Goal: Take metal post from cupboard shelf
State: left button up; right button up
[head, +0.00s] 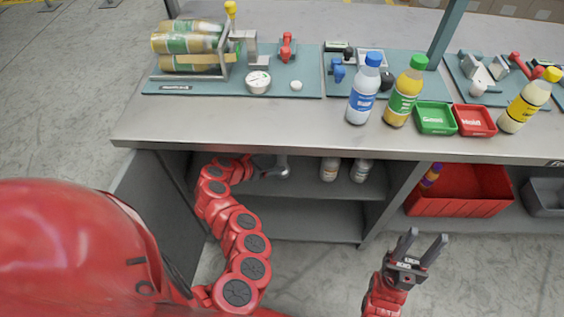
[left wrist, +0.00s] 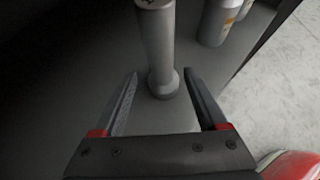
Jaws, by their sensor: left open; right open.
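The metal post (head: 283,164) stands on the cupboard's upper shelf, under the worktop. It is a grey cylinder with a wider round base, and its top is cut off in the left wrist view (left wrist: 158,45). My left arm reaches into the cupboard, and its gripper is largely hidden under the worktop in the head view. In the left wrist view my left gripper (left wrist: 160,79) is open, with one finger on each side of the post's lower part and gaps on both sides. My right gripper (head: 422,242) is open and empty, in front of the bench.
Two bottles (head: 330,168) (head: 361,170) stand on the same shelf (head: 318,190), right of the post. The worktop edge (head: 330,151) overhangs the shelf. A red bin (head: 460,204) sits right of the cupboard. The lower compartment (head: 310,220) looks empty.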

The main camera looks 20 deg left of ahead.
aim_at(282, 162)
pick_arm(q)
jog(key=shift+b+x, duration=0.3)
jog(key=shift+x, duration=2.45)
jog(key=shift+s+d, duration=0.1)
jog(key=shift+s, duration=0.1)
grip_shut()
